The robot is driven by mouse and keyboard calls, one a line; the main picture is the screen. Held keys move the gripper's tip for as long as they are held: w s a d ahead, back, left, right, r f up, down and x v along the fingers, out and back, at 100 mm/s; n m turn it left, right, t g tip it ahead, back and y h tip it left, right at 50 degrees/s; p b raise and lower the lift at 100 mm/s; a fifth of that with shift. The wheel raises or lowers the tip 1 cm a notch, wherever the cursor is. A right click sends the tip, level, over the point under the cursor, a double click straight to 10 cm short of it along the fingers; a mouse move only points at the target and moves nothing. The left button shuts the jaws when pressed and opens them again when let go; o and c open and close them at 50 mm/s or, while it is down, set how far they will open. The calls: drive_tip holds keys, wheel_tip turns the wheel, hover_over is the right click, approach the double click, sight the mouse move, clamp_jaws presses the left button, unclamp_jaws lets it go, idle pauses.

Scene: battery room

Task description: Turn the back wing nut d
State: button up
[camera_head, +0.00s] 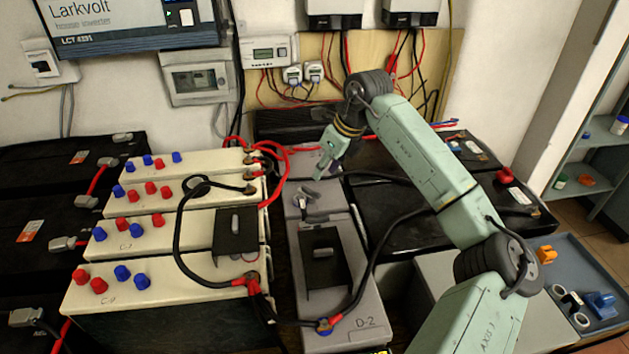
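A long grey battery (292,257) marked D-2 stands in the middle. My gripper (322,172) points down over the far end of the grey row, close to where a black cable (385,178) runs in from the right. The fingers are small and partly blurred, so I cannot tell whether they are open or touch anything. I cannot make out the back wing nut; the gripper may cover it. A grey clamp-like piece (305,200) lies just nearer than the gripper.
Cream batteries (195,238) with red and blue caps stand to the left, with red and black cables looping close to the grey row. Black batteries (385,218) stand to the right, under my arm. A blue-grey tray (570,262) holds loose parts at far right.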

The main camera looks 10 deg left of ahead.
sight(312, 191)
drive_tip(key=p+x, duration=0.2)
drive_tip(key=x, duration=0.7)
drive_tip(key=shift+s, duration=0.1)
drive_tip(key=shift+c, duration=0.2)
clamp_jaws()
